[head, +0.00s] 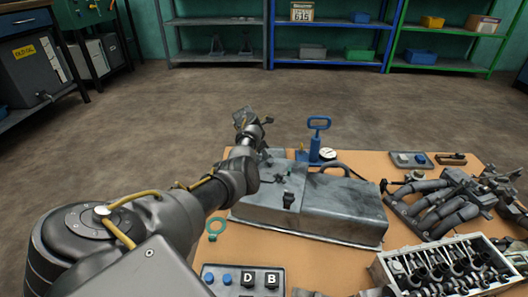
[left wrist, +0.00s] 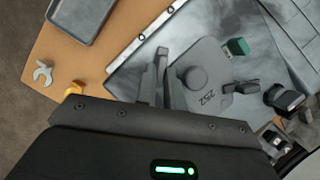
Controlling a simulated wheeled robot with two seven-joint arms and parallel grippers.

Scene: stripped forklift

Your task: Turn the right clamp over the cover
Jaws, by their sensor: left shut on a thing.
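The grey metal cover (head: 335,205) lies on the table. It also fills the upper right of the left wrist view (left wrist: 230,20). My left gripper (head: 264,152) is over the cover's far left part, small and partly hidden by its wrist. In the left wrist view its fingers (left wrist: 162,75) are shut on a thin dark piece, which looks like the right clamp and is mostly hidden between them. A round black knob (left wrist: 195,77) stands just beside the fingers, on a grey plate marked 252 (left wrist: 208,98). Another black clamp (head: 288,200) sits nearer on the cover. My right gripper is not in view.
A blue hand pump (head: 318,145) stands behind the cover. A box with lettered buttons (head: 245,280) is in front. A wrench (left wrist: 42,73) and a tray (left wrist: 88,18) lie beside the cover.

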